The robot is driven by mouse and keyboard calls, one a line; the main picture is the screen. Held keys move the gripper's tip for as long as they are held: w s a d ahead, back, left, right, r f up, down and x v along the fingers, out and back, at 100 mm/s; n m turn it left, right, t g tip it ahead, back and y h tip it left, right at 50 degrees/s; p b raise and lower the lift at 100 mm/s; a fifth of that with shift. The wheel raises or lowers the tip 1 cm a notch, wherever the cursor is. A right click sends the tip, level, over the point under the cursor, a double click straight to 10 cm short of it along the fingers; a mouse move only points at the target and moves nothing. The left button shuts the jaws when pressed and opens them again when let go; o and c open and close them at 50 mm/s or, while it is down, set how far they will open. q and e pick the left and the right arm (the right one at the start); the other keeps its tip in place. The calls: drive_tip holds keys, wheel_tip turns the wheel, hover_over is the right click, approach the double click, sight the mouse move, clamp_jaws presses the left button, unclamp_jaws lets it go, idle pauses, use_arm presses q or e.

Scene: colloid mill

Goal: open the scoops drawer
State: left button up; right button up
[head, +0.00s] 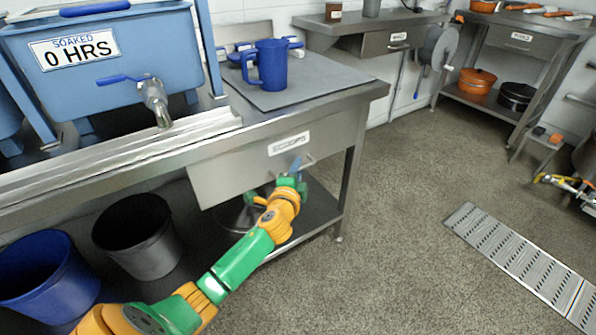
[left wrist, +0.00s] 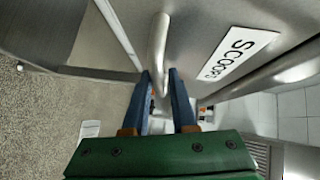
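The scoops drawer (head: 237,172) is a steel front under the left bench, with a white label (head: 289,144) that reads SCOOPS in the left wrist view (left wrist: 237,54). Its front looks flush with the bench; no opening shows. Its bar handle (left wrist: 158,42) stands out beside the label. My left gripper (head: 293,172) is at the handle, and its two blue fingers (left wrist: 160,75) lie on either side of the bar, close against it. My green and orange left arm reaches up from below. My right gripper is in neither view.
A blue jug (head: 271,66) stands on the bench above the drawer. A blue tank (head: 105,60) with a tap sits left of it. Two buckets (head: 142,240) (head: 45,268) stand on the lower shelf. The floor right of the bench is clear up to a metal grate (head: 520,260).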

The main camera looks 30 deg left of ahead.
use_arm(q)
clamp_jaws()
idle(1.4)
